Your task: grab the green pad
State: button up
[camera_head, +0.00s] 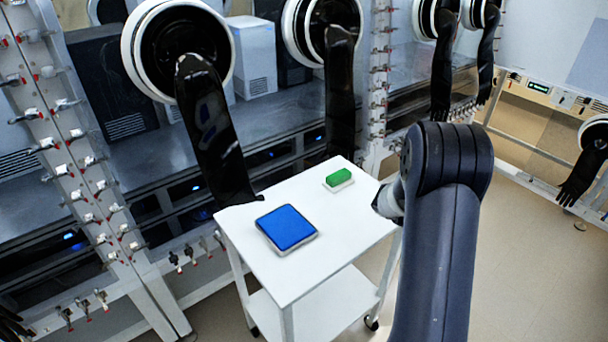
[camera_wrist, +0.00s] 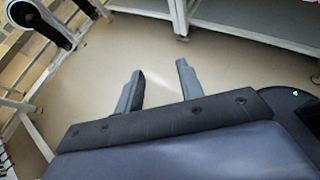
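The green pad (camera_head: 338,177) is a small block on a white base, near the far edge of the white cart's top (camera_head: 335,230). It is out of the wrist view. My gripper shows in the wrist view (camera_wrist: 160,88), with its two fingers spread apart and only bare floor between and beyond them. In the head view my arm stands at the right of the cart, and its links hide most of the gripper.
A larger blue pad (camera_head: 287,227) lies on the cart's near left part. Black glovebox gloves (camera_head: 212,130) hang behind the cart, one reaching down close to its left edge. Another black glove (camera_head: 340,95) hangs behind the green pad. Open floor (camera_head: 530,250) lies to the right.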

aim_at(336, 182)
jog(key=i+l+u, duration=0.2)
jog(key=u, duration=0.2)
jog(key=i+l+u, duration=0.2)
jog(key=u, duration=0.25)
jog(key=i+l+u, duration=0.1)
jog(key=l+u, duration=0.3)
jog(key=i+l+u, duration=0.1)
jog(key=l+u, duration=0.15)
jog(key=u, duration=0.2)
